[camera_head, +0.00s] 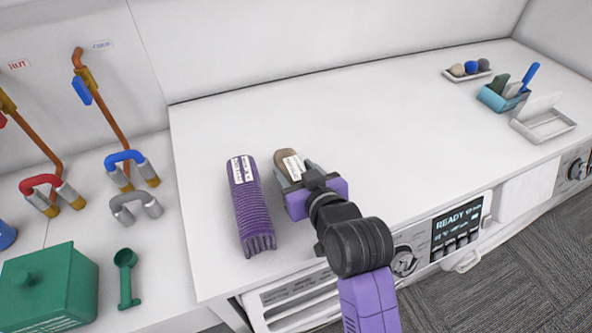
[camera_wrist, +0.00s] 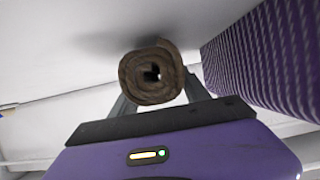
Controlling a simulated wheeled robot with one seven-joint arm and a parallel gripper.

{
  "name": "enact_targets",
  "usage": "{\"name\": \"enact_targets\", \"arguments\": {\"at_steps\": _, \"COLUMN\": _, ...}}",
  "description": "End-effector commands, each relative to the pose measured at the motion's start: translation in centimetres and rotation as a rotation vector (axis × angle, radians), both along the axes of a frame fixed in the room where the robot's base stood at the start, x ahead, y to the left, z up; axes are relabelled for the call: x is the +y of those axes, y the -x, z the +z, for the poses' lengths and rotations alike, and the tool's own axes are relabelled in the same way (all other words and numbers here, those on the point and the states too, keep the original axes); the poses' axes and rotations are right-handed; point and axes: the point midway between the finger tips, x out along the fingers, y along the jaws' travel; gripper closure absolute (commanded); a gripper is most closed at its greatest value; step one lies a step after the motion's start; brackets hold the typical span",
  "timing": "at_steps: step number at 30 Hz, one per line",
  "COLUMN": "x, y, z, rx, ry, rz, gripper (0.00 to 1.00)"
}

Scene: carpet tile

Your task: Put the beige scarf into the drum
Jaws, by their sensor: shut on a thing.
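The beige scarf (camera_head: 286,160) is a rolled bundle with a white label, on or just above the white top of the machine. My gripper (camera_head: 296,177) is shut on it from the front side. In the wrist view the brown-looking spiral end of the scarf (camera_wrist: 135,82) sits between the two grey fingers (camera_wrist: 157,92). I cannot tell whether it still touches the top. The drum is not visible; a machine front with a "READY" display (camera_head: 459,226) shows below the counter's edge.
A purple ribbed roll (camera_head: 252,212) lies close to the left of the scarf; it also shows in the wrist view (camera_wrist: 262,60). A green box (camera_head: 48,290), scoop (camera_head: 126,278) and hose fittings stand left. Small trays (camera_head: 543,122) sit far right. The middle top is clear.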

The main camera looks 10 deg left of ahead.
Motion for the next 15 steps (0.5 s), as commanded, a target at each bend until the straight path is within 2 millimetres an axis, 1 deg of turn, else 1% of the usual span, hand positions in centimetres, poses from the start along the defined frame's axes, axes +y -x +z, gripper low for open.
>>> {"name": "enact_targets", "arguments": {"at_steps": 4, "x": 0.00, "y": -0.02, "z": 0.05, "rx": -0.001, "ry": -0.001, "rz": 0.000, "gripper": 0.89}}
{"name": "enact_targets", "arguments": {"at_steps": 8, "x": -0.03, "y": -0.03, "z": -0.35, "rx": 0.000, "ry": 0.000, "rz": -0.001, "gripper": 0.89}}
{"name": "enact_targets", "arguments": {"at_steps": 9, "x": -0.03, "y": -0.02, "z": -0.26, "rx": 0.000, "ry": 0.000, "rz": 0.000, "gripper": 0.38}}
{"name": "enact_targets", "arguments": {"at_steps": 11, "x": -0.03, "y": -0.02, "z": -0.26, "rx": 0.001, "ry": 0.001, "rz": 0.000, "gripper": 0.26}}
{"name": "enact_targets", "arguments": {"at_steps": 12, "x": -0.02, "y": -0.02, "z": -0.26, "rx": 0.001, "ry": 0.001, "rz": 0.000, "gripper": 0.24}}
{"name": "enact_targets", "arguments": {"at_steps": 15, "x": -0.02, "y": -0.02, "z": -0.25, "rx": 0.000, "ry": 0.000, "rz": 0.000, "gripper": 0.24}}
